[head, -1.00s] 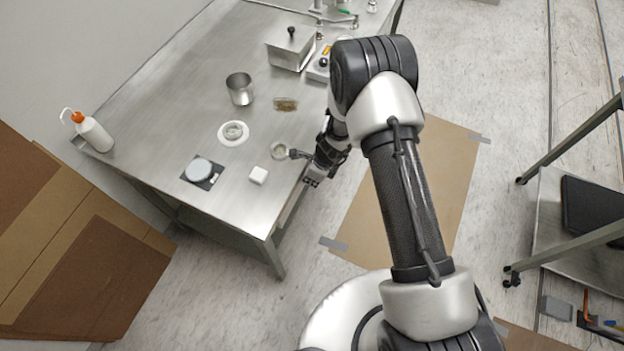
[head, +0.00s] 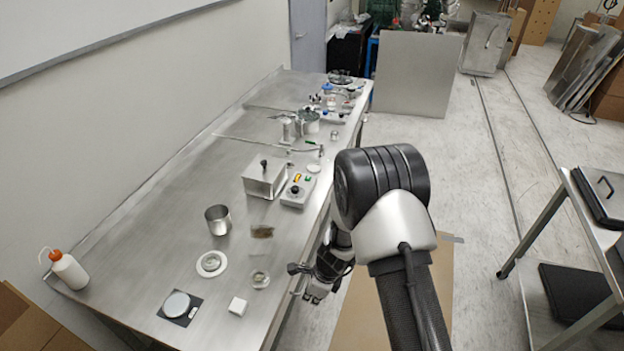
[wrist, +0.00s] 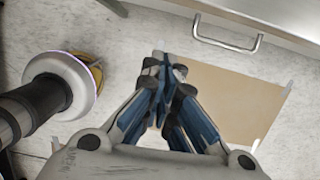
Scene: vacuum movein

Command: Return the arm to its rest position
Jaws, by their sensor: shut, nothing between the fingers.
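My arm reaches up from the bottom right of the head view and bends down toward the table's right edge. My gripper (head: 312,292) hangs beside the front right edge of the steel table (head: 178,228), partly hidden by my wrist. In the wrist view my gripper (wrist: 165,75) has its fingers together with nothing between them. Below it are the floor and a brown sheet (wrist: 235,100). My own base shows at the left of the wrist view.
A cart (head: 575,250) stands at the right. The floor between table and cart is mostly clear.

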